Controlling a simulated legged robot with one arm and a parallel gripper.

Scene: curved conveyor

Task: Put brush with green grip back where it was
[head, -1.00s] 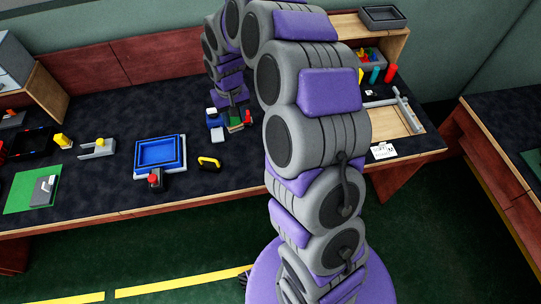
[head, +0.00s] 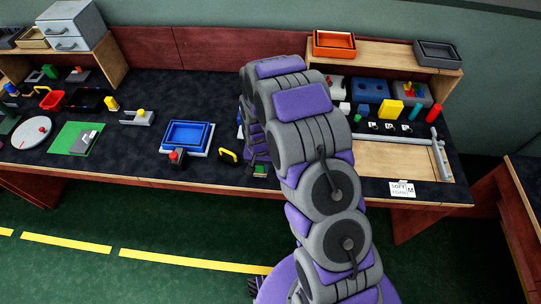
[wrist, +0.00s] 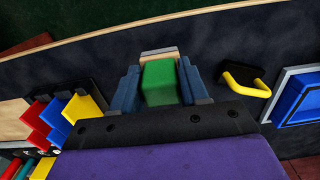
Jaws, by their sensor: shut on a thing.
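The brush with green grip is in my gripper; its green grip (wrist: 158,82) shows between the two fingers in the wrist view, with a pale tan part (wrist: 160,53) at its far end. My gripper (wrist: 160,85) is shut on it. In the head view a small green part (head: 260,168) shows below the arm near the table's front edge, right of the blue tray. My arm hides most of the gripper there. I cannot tell whether the brush touches the table.
A yellow-and-black handle (head: 229,156) lies beside the blue tray (head: 187,138). Red, blue and yellow slotted pieces (wrist: 60,118) are left of the gripper in the wrist view. A wooden frame (head: 400,160) and a shelf with an orange bin (head: 334,44) stand at right.

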